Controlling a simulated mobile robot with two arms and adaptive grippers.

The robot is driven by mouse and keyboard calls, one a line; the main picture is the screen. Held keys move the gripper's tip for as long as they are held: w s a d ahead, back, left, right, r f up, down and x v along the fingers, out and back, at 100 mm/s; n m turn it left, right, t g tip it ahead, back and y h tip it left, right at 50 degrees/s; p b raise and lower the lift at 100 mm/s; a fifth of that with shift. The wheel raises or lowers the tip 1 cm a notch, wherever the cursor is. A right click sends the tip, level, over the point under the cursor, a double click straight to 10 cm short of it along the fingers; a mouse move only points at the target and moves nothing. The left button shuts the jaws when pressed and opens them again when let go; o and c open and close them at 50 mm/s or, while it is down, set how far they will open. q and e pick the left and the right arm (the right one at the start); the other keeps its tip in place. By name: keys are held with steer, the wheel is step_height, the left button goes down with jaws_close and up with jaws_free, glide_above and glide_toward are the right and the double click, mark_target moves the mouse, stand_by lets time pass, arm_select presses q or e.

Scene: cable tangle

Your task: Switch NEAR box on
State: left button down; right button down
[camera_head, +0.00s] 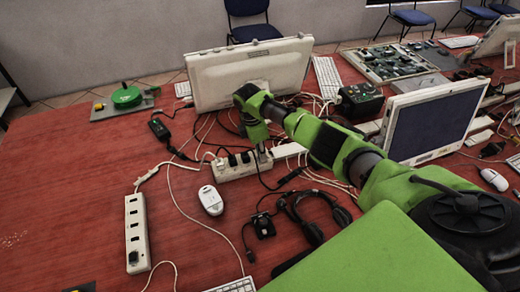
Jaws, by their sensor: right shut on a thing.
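A white power strip (235,170) with several black plugs in it lies in the middle of the red table. Another white power strip (137,232) lies at the near left, with a dark switch or plug at its near end. No label shows which is the NEAR box. My right gripper (262,153) reaches in from the right and points down at the right end of the middle strip. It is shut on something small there. The fingertips are small and partly hidden, so I cannot make out what they hold. My left gripper is not in view.
A monitor (215,80) stands behind the gripper, and another monitor (430,120) stands to the right. The table's left side is mostly clear.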

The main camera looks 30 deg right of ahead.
steer(key=shift+d+y, duration=0.15)
steer(key=shift+y, duration=0.55)
steer(key=c, duration=2)
jaws_free()
steer(key=r, duration=1.2)
steer(key=shift+a, duration=0.4)
